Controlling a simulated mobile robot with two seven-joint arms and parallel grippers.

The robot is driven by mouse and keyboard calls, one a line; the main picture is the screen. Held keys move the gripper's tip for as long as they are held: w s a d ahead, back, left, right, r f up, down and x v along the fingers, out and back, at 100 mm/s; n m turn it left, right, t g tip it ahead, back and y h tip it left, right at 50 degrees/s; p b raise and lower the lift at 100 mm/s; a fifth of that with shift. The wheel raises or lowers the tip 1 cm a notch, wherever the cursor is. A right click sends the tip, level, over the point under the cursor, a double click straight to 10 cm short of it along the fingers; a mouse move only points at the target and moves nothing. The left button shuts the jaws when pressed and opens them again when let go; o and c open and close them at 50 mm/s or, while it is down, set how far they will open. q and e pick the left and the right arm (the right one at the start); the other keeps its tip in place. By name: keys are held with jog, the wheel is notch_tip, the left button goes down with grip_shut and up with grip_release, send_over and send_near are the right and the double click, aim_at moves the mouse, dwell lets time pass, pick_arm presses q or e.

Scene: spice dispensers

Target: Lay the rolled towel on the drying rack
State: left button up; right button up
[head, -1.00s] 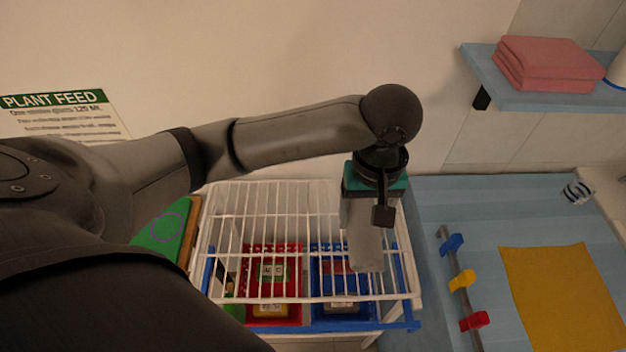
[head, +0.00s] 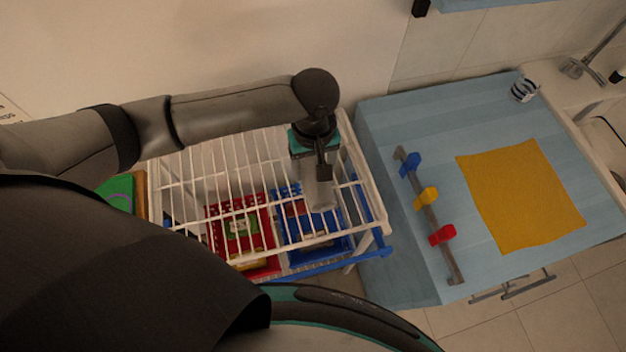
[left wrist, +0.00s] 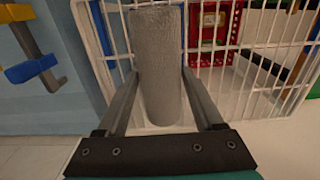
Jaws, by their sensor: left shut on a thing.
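The rolled towel (head: 319,192) is a light grey cylinder over the right part of the white wire drying rack (head: 178,200). My left gripper (head: 317,176) comes down from above and is shut on the towel. In the left wrist view the towel (left wrist: 158,50) lies lengthwise between the two fingers (left wrist: 160,85), with the white rack wires (left wrist: 105,45) behind it. Whether the towel touches the wires I cannot tell. My right gripper is not in view.
Red (head: 262,262) and blue (head: 300,256) baskets sit under the rack's wires. To the right is a light blue counter (head: 400,270) with a rail of coloured hooks (head: 427,198), a yellow cloth (head: 520,195) and a striped cup (head: 523,90).

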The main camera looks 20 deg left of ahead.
pick_arm(q)
jog(key=shift+f+b, duration=0.5)
jog(key=shift+f, duration=3)
jog(key=shift+f, duration=0.1)
jog(key=o, duration=1.5)
jog(key=shift+w, duration=0.1)
notch_tip(320, 180, up, 12)
jog(key=shift+r+p, duration=0.15)
jog(key=shift+p, duration=0.85)
